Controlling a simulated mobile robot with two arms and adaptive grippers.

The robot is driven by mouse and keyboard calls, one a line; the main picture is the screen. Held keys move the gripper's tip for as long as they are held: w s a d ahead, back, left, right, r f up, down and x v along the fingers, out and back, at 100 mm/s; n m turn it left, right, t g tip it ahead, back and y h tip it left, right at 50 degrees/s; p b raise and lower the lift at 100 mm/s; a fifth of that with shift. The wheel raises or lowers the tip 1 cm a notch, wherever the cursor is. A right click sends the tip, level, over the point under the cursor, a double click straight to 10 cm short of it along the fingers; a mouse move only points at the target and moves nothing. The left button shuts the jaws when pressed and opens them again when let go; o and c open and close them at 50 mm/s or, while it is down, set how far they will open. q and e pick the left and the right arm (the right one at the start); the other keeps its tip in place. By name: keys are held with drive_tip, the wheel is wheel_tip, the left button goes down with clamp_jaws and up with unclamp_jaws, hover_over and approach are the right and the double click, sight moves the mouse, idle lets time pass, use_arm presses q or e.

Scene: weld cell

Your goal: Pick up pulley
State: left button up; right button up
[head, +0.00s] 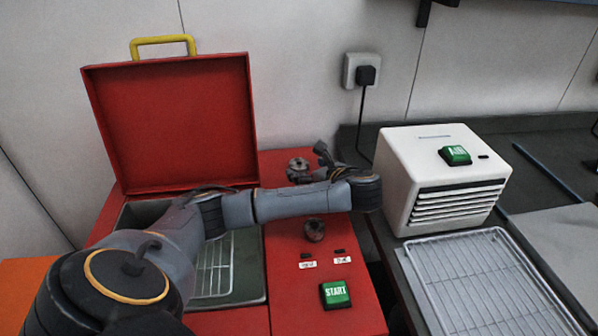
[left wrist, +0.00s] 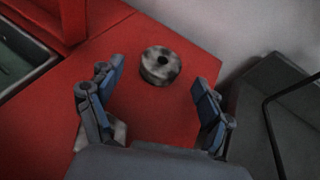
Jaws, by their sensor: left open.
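A grey, mottled, round pulley (head: 298,163) with a dark centre hole lies on the red cabinet top near the wall. It also shows in the left wrist view (left wrist: 161,66), lying flat ahead of my fingers. A second, darker round part (head: 315,230) sits nearer the front on the same red top. My left gripper (head: 306,161) is just beside and above the far pulley. In the left wrist view, its two blue-grey fingers (left wrist: 158,75) are spread wide and empty, with the pulley between their lines and a little beyond the tips. My right gripper is in neither view.
A red lid (head: 180,120) stands open behind a sunken basin (head: 243,293) with a wire rack. A green START button (head: 335,294) is at the front. Right are a white vented box (head: 397,190), a wire tray (head: 480,270) and a wall plug with cable (head: 366,75).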

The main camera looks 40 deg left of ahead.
sight(298, 162)
use_arm(q)
drive_tip(key=x, duration=0.5)
drive_tip(key=shift+w+a+r, duration=0.15)
drive_tip(key=shift+c, duration=0.4)
drive_tip(key=c, duration=1.5)
drive_tip(key=shift+r, duration=0.15)
